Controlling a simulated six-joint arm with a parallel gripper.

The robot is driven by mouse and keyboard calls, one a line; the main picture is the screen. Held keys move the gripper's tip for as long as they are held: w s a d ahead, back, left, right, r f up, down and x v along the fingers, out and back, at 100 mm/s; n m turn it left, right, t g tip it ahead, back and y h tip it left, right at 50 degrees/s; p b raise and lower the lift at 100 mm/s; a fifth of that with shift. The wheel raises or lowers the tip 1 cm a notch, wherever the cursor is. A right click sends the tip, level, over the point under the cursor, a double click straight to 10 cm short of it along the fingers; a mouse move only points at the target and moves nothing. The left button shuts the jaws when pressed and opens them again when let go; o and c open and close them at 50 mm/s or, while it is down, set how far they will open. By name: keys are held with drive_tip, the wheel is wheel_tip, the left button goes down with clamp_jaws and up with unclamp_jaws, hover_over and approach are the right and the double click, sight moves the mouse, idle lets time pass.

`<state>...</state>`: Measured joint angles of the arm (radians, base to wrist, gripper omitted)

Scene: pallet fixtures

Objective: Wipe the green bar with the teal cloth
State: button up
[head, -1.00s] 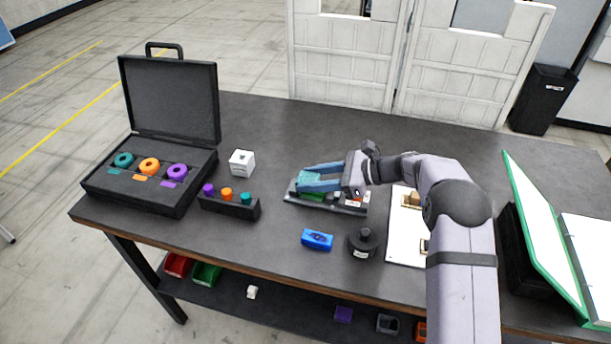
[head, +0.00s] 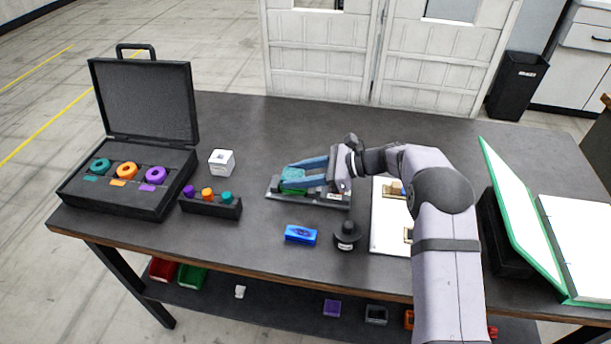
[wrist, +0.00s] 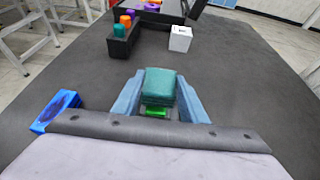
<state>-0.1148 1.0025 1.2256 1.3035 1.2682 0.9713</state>
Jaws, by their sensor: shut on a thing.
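My gripper (head: 293,174) is over the grey fixture plate (head: 274,190) in the middle of the table, its blue fingers pointing left. It is shut on the teal cloth (wrist: 160,86), a folded pad between the fingers in the wrist view. The cloth also shows in the head view (head: 293,174). The green bar (wrist: 157,111) shows just below the cloth in the wrist view. A sliver of the green bar (head: 312,190) shows under the fingers in the head view. The rest of the bar is hidden, and I cannot tell whether the cloth touches it.
A blue box (head: 300,235) and a black weight (head: 347,235) stand in front of the fixture. A white cube (head: 221,163), a black rack with coloured pegs (head: 210,208) and an open black case (head: 125,194) are left. A clipboard (head: 390,237) lies right. The table behind is clear.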

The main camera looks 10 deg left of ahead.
sight(288, 173)
drive_tip(key=a, duration=0.3)
drive_tip(key=shift+a, duration=0.15)
wheel_tip(288, 173, up, 8)
drive_tip(key=p, duration=0.5)
drive_tip(key=shift+s, duration=0.1)
idle(0.4)
